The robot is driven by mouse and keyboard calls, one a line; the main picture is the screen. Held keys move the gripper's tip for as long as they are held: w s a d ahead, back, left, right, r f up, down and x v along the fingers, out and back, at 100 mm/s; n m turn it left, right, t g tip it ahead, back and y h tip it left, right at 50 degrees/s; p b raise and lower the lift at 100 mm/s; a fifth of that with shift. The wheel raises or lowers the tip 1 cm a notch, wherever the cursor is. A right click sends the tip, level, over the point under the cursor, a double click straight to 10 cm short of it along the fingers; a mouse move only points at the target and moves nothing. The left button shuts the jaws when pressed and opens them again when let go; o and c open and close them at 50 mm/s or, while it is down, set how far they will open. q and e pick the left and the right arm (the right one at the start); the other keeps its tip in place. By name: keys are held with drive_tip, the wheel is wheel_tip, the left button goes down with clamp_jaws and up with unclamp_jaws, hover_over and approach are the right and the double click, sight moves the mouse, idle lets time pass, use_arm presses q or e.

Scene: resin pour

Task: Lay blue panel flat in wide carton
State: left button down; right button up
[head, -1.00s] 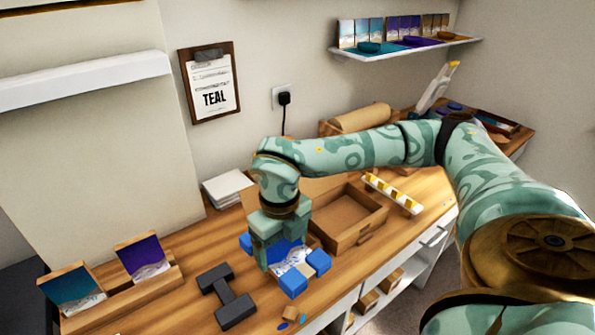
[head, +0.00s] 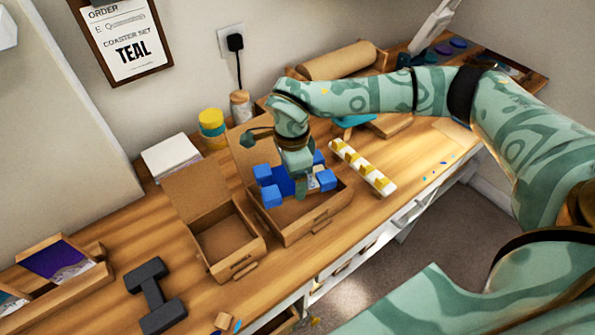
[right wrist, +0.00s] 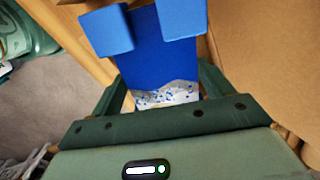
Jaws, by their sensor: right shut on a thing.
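The blue panel (head: 283,181) has a pale speckled end and blue blocks on its corners. My right gripper (head: 303,188) is shut on it from above. In the right wrist view, the panel (right wrist: 160,58) sits between the green fingers (right wrist: 165,92), with its speckled end nearest the palm. The wide carton (head: 318,224) is open, and the panel is over its opening, around rim level. I cannot tell whether the panel touches the carton's floor or walls. Part of the panel is hidden behind the gripper. My left gripper is not in view.
A smaller open carton (head: 242,262) stands left of the wide one. A white strip with yellow pieces (head: 362,166) lies on the right. A dark I-shaped block (head: 153,295) and a rack with a purple panel (head: 75,287) are at the left. An order sheet reads TEAL (head: 128,48).

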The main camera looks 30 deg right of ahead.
drive_tip(key=shift+w+d+n, duration=0.3)
drive_tip(key=shift+d+n, duration=0.35)
drive_tip(key=shift+n, duration=0.05)
drive_tip(key=shift+a+n, duration=0.1)
drive_tip(key=shift+n, duration=0.7)
drive_tip(key=shift+f, duration=0.15)
wheel_tip(320, 180, down, 6)
drive_tip(key=b, duration=0.4)
drive_tip(key=shift+r+b, duration=0.2)
drive_tip(key=shift+b, duration=0.15)
drive_tip(key=shift+f, duration=0.9)
